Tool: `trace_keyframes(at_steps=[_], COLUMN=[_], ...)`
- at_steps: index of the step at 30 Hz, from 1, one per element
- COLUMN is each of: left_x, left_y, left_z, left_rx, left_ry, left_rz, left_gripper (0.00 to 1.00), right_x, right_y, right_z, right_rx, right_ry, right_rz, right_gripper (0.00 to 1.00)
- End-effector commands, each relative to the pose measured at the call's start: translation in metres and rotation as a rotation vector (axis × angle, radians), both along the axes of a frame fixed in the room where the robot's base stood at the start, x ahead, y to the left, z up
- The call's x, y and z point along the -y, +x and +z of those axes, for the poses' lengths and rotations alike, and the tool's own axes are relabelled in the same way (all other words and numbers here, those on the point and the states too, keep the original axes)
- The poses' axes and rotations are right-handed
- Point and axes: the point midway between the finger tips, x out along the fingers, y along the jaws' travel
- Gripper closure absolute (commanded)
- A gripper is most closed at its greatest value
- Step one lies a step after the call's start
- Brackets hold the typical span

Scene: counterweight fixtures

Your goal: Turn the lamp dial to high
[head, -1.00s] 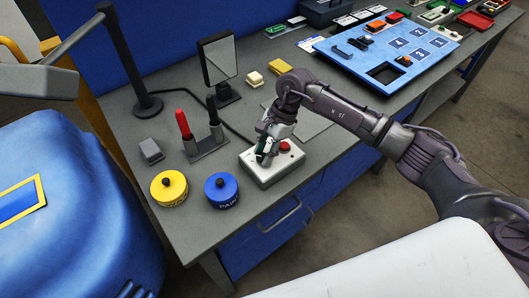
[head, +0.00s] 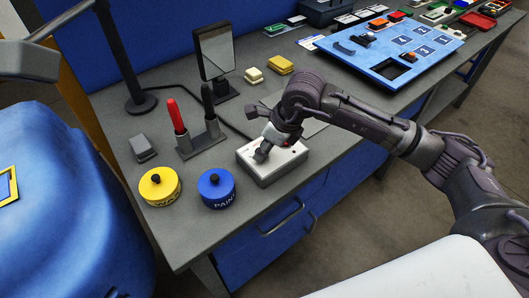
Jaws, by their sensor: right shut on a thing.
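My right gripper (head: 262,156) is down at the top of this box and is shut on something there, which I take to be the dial. The gripper hides the dial, so its setting cannot be read. My left gripper is not in view.
A yellow tin (head: 160,188) and a blue paint tin (head: 217,189) stand left of the box. Behind are a holder with red (head: 176,116) and black-handled tools and a mirror (head: 216,53). A blue numbered board (head: 390,52) lies at the back right.

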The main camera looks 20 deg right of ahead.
Motion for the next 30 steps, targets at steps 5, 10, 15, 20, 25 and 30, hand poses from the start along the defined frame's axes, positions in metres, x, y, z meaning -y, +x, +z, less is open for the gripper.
trace_keyframes(at_steps=[5,10,15,20,25,30], left_x=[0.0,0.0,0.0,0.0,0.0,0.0], left_y=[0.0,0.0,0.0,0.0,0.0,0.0], left_z=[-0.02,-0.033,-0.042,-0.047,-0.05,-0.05], left_rx=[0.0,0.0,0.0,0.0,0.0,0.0], left_ry=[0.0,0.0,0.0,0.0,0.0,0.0], left_rz=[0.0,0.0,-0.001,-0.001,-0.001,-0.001], left_gripper=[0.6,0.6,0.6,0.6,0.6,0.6], right_x=[-0.001,-0.002,-0.003,-0.003,-0.003,-0.003], right_y=[0.0,-0.001,-0.001,-0.001,-0.001,-0.001], right_z=[-0.003,-0.002,-0.001,0.0,0.001,0.001], right_rx=[0.005,0.005,0.005,0.003,0.002,0.002], right_ry=[0.001,0.001,0.002,0.002,0.001,0.001], right_rz=[-0.158,-0.293,-0.398,-0.466,-0.504,-0.518], right_gripper=[1.0,1.0,1.0,1.0,1.0,1.0])
